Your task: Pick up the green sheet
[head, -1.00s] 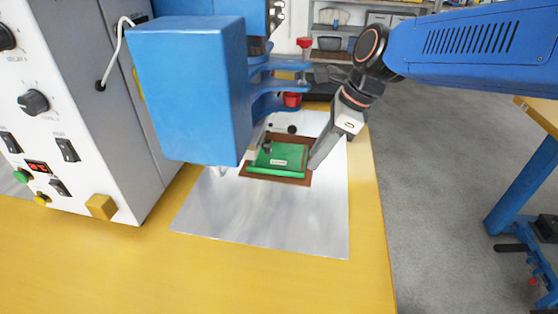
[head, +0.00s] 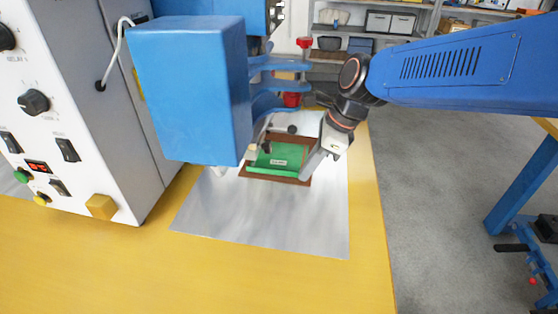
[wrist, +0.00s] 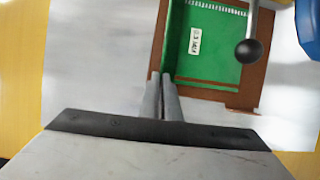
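The green sheet (head: 280,155) lies on a brown frame-like plate (head: 308,140) on the metal worktop, its near edge turned up. It has a small white label. In the wrist view the green sheet (wrist: 210,55) stands ahead of the fingers with its raised edge at their tips. My gripper (head: 306,177) is low at the sheet's near right corner. In the wrist view my gripper (wrist: 161,78) has its two fingers close together, with the raised green edge seeming to run between their tips. The exact contact is small and partly hidden.
A blue machine head (head: 190,90) overhangs the sheet's left side. A black ball knob (wrist: 248,51) on a rod stands close to the sheet in the wrist view. A white control cabinet (head: 80,110) is at the left. The metal plate (head: 270,220) in front is clear.

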